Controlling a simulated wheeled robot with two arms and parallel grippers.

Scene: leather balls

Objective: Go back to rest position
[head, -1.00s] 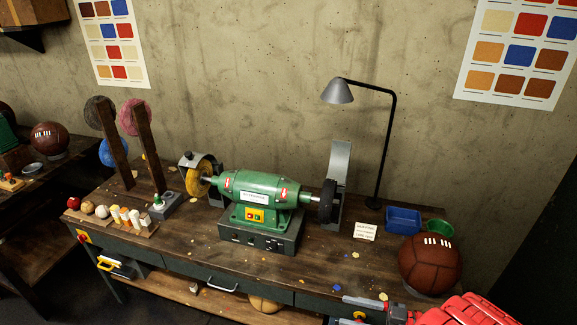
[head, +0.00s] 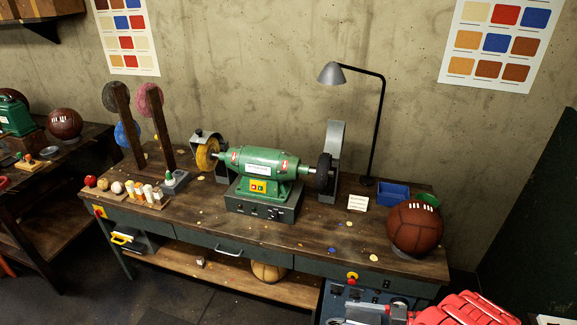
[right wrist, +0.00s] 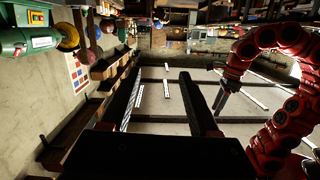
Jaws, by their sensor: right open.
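My right gripper (right wrist: 159,74) is open and empty in the right wrist view, its two dark fingers spread apart over open space. My red right arm (head: 468,306) enters the head view at the bottom right, in front of the workbench. The right wrist picture is upside down. A jointed red arm (right wrist: 285,105), apparently my left one, curves along its right side. Its end is small and dark, so I cannot tell the state of the left gripper. The left arm is not seen in the head view.
The workbench (head: 325,235) carries a green grinder (head: 262,165), a lamp (head: 331,73), a blue bin (head: 393,193) and a brown leather ball (head: 415,228) at its right end. Another bench stands at the left. Dark floor (head: 150,300) shows clear in front.

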